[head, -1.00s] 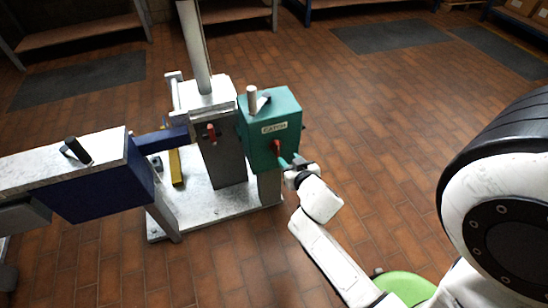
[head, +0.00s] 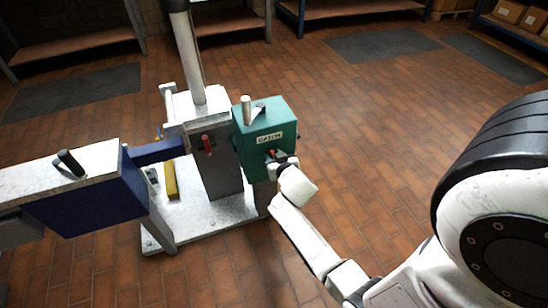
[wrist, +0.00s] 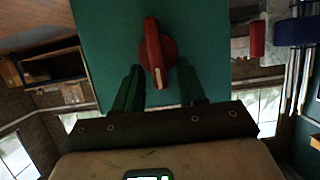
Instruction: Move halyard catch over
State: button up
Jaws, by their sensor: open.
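The teal box (head: 262,133) carries a small white label on its front that seems to read "CATCH". A red turning handle (head: 271,154) sits on that front face below the label. In the wrist view the handle (wrist: 154,55) is a red disc with a raised grip, standing nearly upright with a pale stripe. My gripper (head: 279,159) is at the front of the box, close to the handle. In the wrist view my gripper (wrist: 160,88) is open, with one dark green finger on each side of the handle's lower end. I see gaps between the fingers and handle.
A grey post with a second red handle (head: 207,145) stands left of the box, beside a tall pale mast (head: 187,55). A blue-sided beam (head: 90,200) reaches in from the left. The pale base plate (head: 205,222) lies below. Tiled floor on the right is clear.

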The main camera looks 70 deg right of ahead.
jog(key=shift+c, duration=0.3)
grip_shut()
jog(key=shift+f+b, duration=0.1)
jog(key=shift+b, duration=0.25)
